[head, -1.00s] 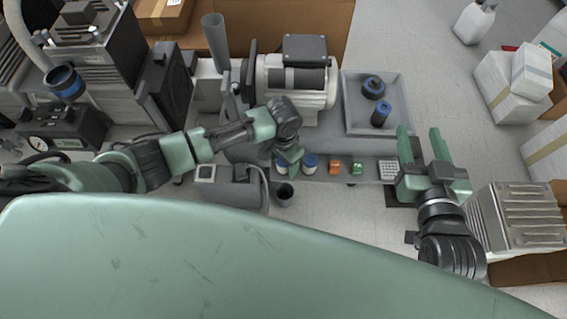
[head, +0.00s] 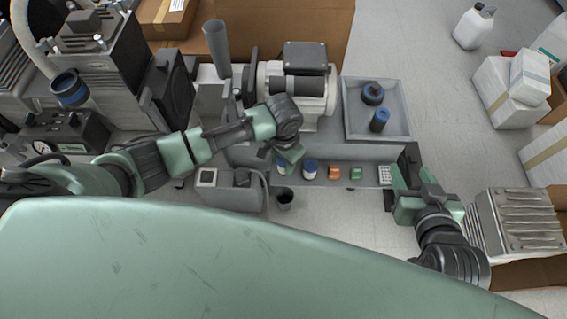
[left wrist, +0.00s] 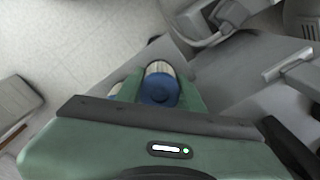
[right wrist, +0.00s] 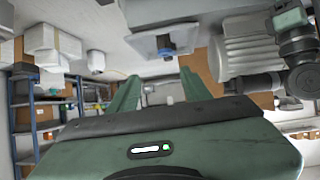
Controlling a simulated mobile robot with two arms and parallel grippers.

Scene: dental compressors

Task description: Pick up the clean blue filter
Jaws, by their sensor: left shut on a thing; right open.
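Two small white filters with blue ends stand side by side near the front edge of the grey bench in the head view, a left one (head: 281,167) and a right one (head: 310,169). My left gripper (head: 287,158) reaches down over the left one and partly hides it. In the left wrist view its fingers are shut on a blue-ended filter (left wrist: 160,86), with the other filter (left wrist: 116,89) beside it, partly behind a finger. I cannot tell which filter is clean. My right gripper (head: 413,181) is open and empty at the bench's right end; its spread fingers show in the right wrist view (right wrist: 160,95).
An orange part (head: 334,173), a green part (head: 356,172) and a white grid block (head: 385,176) line the bench's front edge. A grey tray (head: 350,130) holds two blue-and-dark parts. A motor (head: 310,95) stands behind. A dark cup (head: 284,198) sits in front.

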